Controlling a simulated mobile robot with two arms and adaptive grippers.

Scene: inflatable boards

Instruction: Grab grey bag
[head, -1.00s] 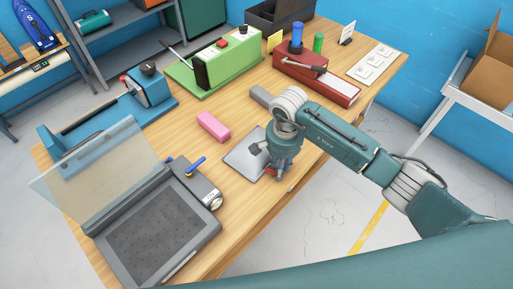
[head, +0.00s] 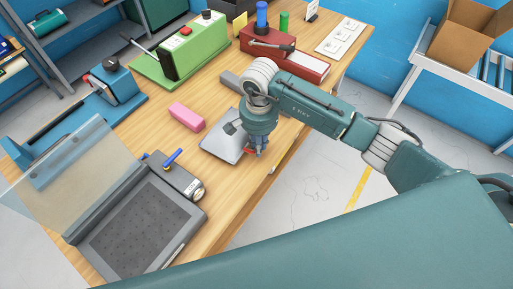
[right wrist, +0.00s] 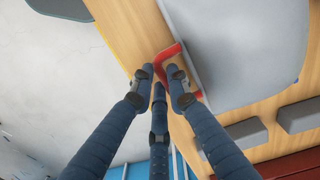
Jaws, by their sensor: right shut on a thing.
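The grey bag (head: 220,142) lies flat near the front edge of the wooden table, partly covered by my right arm. In the right wrist view the grey bag (right wrist: 250,45) fills the upper right, with a bent red strip (right wrist: 181,50) along its near edge. My right gripper (head: 256,152) is at the bag's edge, pointing down. In the right wrist view the blue fingers of my right gripper (right wrist: 165,86) close together around the red strip by the bag. The exact contact is hard to see. My left gripper is not in view.
A pink block (head: 186,117) and a grey bar (head: 236,82) lie close by on the table (head: 160,135). A grey machine with a clear lid (head: 140,232) stands at the front left. Green (head: 180,50) and red (head: 285,60) machines stand behind. Floor is open to the right.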

